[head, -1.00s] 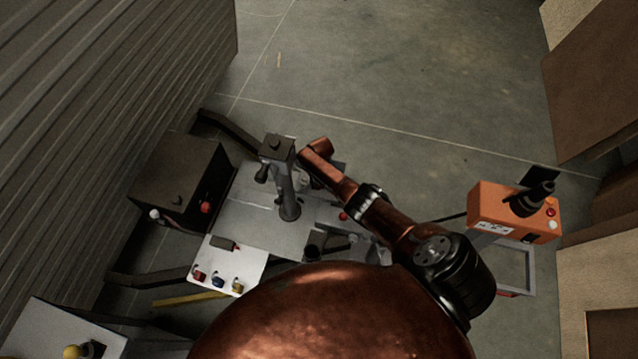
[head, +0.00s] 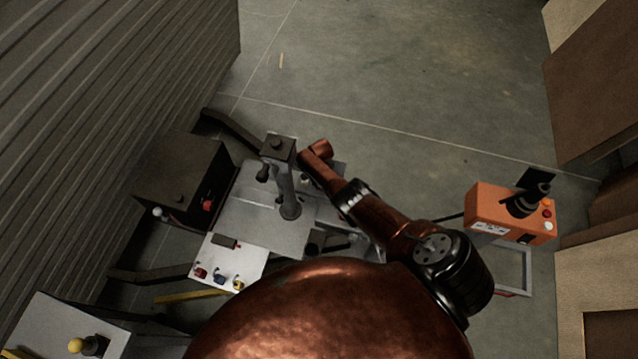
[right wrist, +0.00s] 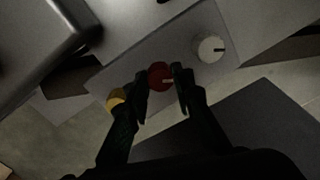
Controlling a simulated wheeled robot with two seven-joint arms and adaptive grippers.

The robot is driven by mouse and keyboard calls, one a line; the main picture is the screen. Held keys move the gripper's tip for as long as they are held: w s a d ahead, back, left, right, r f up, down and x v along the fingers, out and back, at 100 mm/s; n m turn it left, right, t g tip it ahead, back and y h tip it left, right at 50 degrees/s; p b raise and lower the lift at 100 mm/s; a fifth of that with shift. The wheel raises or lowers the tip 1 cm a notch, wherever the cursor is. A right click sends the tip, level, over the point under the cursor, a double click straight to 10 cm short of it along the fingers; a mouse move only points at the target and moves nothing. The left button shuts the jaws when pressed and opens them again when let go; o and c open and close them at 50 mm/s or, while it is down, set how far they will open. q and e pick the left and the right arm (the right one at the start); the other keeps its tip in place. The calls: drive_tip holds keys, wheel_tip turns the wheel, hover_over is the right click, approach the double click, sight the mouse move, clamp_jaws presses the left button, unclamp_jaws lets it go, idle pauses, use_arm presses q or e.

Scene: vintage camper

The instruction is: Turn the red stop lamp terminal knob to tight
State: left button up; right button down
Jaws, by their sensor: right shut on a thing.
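The red knob (right wrist: 160,76) is in the right wrist view, on a pale grey panel (right wrist: 184,69). A light pointer mark shows on its face, toward the right. My right gripper (right wrist: 161,77) has one finger on each side of the red knob and is shut on it. The fingers partly cover the knob's edges. My left gripper is in neither view.
On the same panel, a white knob (right wrist: 209,47) sits to the right and a yellow knob (right wrist: 116,98) to the left, close to a finger. The head view shows a white panel with several coloured knobs (head: 220,280), a dark box (head: 180,180) and an orange box (head: 490,205).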

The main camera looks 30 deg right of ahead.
idle(0.3)
drive_tip(key=c, duration=1.9)
unclamp_jaws()
drive_tip(key=shift+c, duration=0.2)
